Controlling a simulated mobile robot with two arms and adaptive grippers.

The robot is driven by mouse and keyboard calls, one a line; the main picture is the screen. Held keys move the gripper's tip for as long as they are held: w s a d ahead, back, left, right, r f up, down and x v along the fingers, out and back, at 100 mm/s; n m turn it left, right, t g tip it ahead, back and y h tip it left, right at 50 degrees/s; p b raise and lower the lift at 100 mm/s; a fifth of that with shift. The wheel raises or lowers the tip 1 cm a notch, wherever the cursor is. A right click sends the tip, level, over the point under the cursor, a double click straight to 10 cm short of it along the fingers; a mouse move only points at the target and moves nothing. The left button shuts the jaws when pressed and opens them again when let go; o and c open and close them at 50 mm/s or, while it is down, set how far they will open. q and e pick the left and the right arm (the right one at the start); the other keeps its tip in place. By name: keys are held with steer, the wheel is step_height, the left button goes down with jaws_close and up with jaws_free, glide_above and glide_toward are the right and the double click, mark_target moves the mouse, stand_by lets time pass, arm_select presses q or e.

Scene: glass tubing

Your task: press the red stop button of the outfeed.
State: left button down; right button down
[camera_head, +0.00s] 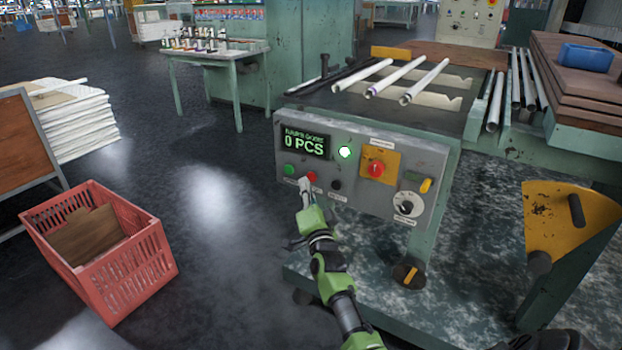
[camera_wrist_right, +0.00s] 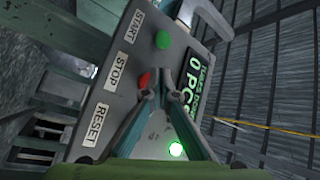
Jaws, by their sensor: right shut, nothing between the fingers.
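The outfeed's grey control panel (camera_head: 354,198) faces me. The red stop button (camera_head: 311,176) is a small round knob at its left, between the green start button (camera_head: 289,170) and the black reset button (camera_head: 335,185). My right gripper (camera_head: 305,182) is shut and empty, its tips at the panel just by the stop button. In the right wrist view the red button (camera_wrist_right: 143,80), by the STOP label (camera_wrist_right: 116,72), shows just left of my fingertips (camera_wrist_right: 163,88). I cannot tell whether they touch the panel. My left gripper is not in view.
A larger red knob (camera_head: 376,169) sits on a yellow plate farther right on the panel. A display (camera_head: 304,141) reads 0 PCS, beside a lit green lamp (camera_head: 345,152). White tubes (camera_head: 396,77) lie on top. A red crate (camera_head: 125,274) stands on the floor at left.

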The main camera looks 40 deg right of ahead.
steer(key=shift+d, duration=0.1)
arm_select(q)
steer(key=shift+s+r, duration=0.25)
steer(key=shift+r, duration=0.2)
arm_select(e)
steer(key=shift+w+d, duration=0.15)
steer(key=shift+d, duration=0.15)
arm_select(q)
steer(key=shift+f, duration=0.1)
arm_select(e)
steer(key=shift+d, duration=0.15)
